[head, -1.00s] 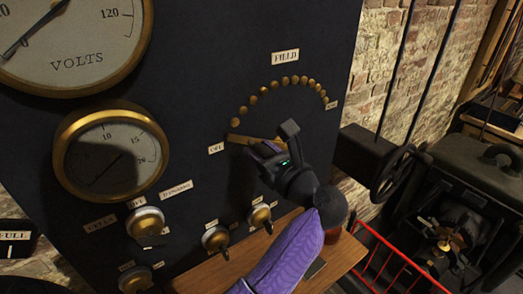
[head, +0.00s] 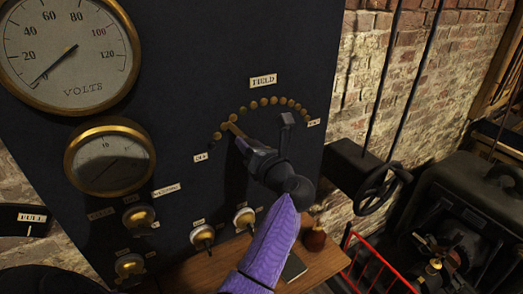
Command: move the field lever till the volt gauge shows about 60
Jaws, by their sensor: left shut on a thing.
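The volt gauge (head: 68,50) is the large brass-rimmed dial at the upper left, marked VOLTS. Its needle points down-left, close to the zero end of the scale. My right gripper is not in view.
A smaller brass-rimmed gauge (head: 110,160) and several switch knobs (head: 203,236) sit on the dark panel. A wooden shelf (head: 215,266) runs below. A black handwheel (head: 382,188), red rail (head: 378,264) and dark machine (head: 470,190) stand to the right.

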